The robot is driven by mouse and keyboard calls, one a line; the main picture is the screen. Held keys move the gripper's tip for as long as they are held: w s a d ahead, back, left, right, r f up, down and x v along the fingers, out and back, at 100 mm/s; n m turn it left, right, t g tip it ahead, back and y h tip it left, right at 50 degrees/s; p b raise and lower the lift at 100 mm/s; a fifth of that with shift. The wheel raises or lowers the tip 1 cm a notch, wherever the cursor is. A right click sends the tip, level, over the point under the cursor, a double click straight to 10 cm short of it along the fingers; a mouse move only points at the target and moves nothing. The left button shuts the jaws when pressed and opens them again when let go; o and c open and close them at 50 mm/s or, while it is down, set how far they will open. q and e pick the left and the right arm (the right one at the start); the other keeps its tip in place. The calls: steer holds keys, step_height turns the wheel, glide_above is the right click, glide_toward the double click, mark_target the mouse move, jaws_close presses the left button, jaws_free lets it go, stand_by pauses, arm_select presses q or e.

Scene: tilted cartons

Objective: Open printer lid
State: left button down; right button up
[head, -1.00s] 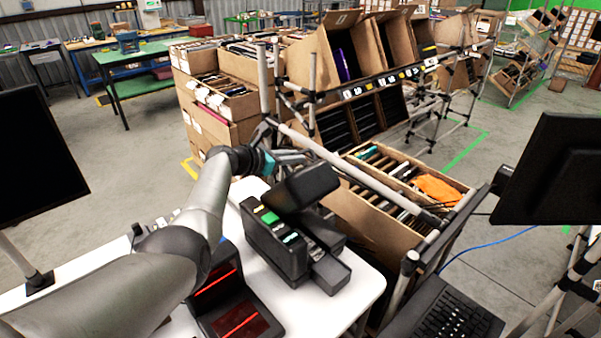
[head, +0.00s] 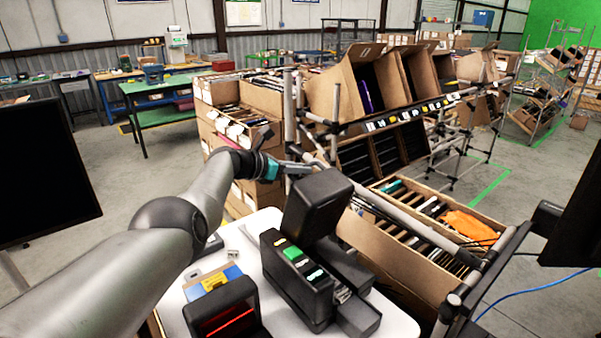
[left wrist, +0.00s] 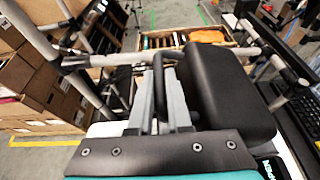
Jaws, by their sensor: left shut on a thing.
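The black printer (head: 297,285) stands on the white table, its front panel carrying green and white marks. Its lid (head: 318,205) is raised and tilted steeply up from the body. My left gripper (head: 298,168) is at the lid's upper left edge. In the left wrist view the gripper's grey fingers (left wrist: 166,80) are shut at a dark bar-like edge on the left side of the lid (left wrist: 226,90). The exact contact is partly hidden by the fingers. My right gripper is in neither view.
A black device with a red-lit window (head: 226,312) stands left of the printer on the white table (head: 397,322). A pipe rack with tilted cartons (head: 335,95) is behind, and an open carton (head: 385,242) stands close on the right. Dark monitors flank both sides.

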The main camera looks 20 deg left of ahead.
arm_select(q)
steer(key=shift+a+f, duration=0.1)
steer(key=shift+f, duration=0.05)
steer(key=c, duration=0.9)
jaws_free()
steer(key=shift+o, duration=0.2)
steer(key=p+v, duration=0.1)
steer(key=p, duration=0.1)
steer(key=p+v, duration=0.1)
steer(key=p, duration=0.1)
steer(key=shift+s+r, duration=0.1)
steer(key=shift+r, duration=0.25)
steer(key=p+v, duration=0.4)
steer(key=v, duration=0.8)
steer(key=shift+s+a, duration=0.2)
steer(key=shift+s, duration=0.2)
